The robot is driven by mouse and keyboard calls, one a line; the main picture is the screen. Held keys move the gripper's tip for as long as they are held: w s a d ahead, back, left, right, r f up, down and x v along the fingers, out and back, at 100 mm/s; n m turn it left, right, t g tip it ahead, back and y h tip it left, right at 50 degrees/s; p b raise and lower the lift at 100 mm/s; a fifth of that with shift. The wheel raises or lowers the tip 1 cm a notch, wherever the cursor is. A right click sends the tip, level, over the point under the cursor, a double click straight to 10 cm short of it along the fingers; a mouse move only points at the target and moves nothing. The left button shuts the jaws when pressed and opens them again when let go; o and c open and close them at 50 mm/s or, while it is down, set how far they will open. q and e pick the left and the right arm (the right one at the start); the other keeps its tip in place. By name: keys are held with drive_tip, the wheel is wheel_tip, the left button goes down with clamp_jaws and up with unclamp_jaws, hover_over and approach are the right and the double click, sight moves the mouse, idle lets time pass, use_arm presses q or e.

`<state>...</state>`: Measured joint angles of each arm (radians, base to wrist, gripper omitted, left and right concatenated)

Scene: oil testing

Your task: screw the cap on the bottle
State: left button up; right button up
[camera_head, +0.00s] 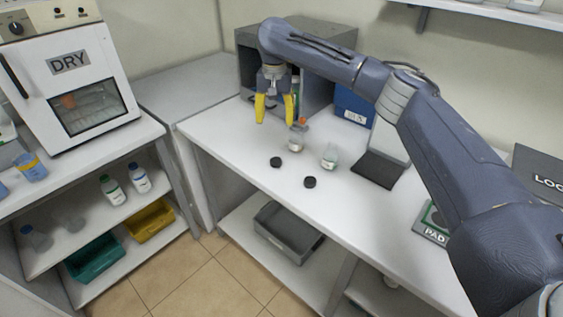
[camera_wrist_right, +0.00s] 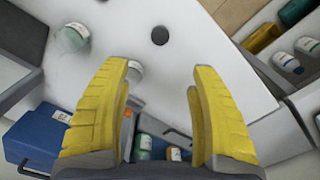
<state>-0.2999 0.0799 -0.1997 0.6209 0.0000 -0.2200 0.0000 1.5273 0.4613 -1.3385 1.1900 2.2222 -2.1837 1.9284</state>
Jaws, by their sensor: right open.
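My right gripper (camera_head: 275,120) has yellow fingers, spread apart and empty, above the back left of the white table. The fingers also show wide apart in the wrist view (camera_wrist_right: 160,68). A small clear bottle (camera_head: 296,142) stands just right of the gripper; in the wrist view it is partly hidden by the left finger (camera_wrist_right: 135,72). A second bottle (camera_head: 330,157) with a pale label stands farther right, and shows at the wrist view's upper left (camera_wrist_right: 72,39). Two black caps lie apart on the table, a left cap (camera_head: 276,162) and a right cap (camera_head: 310,182). My left gripper is not in view.
A grey open-fronted box (camera_head: 256,64) stands behind the gripper. A blue box (camera_head: 351,105) and a dark plate (camera_head: 380,170) lie to the right. An orange item (camera_head: 303,121) is close behind the first bottle. The table's front left is clear.

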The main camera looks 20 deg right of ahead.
hover_over(276, 160)
wheel_tip(276, 160, down, 12)
drive_tip(key=shift+f, duration=0.15)
idle(0.6)
drive_tip(key=shift+f, duration=2.6)
drive_tip(key=shift+c, duration=0.3)
drive_tip(key=c, duration=0.9)
drive_tip(key=shift+c, duration=0.2)
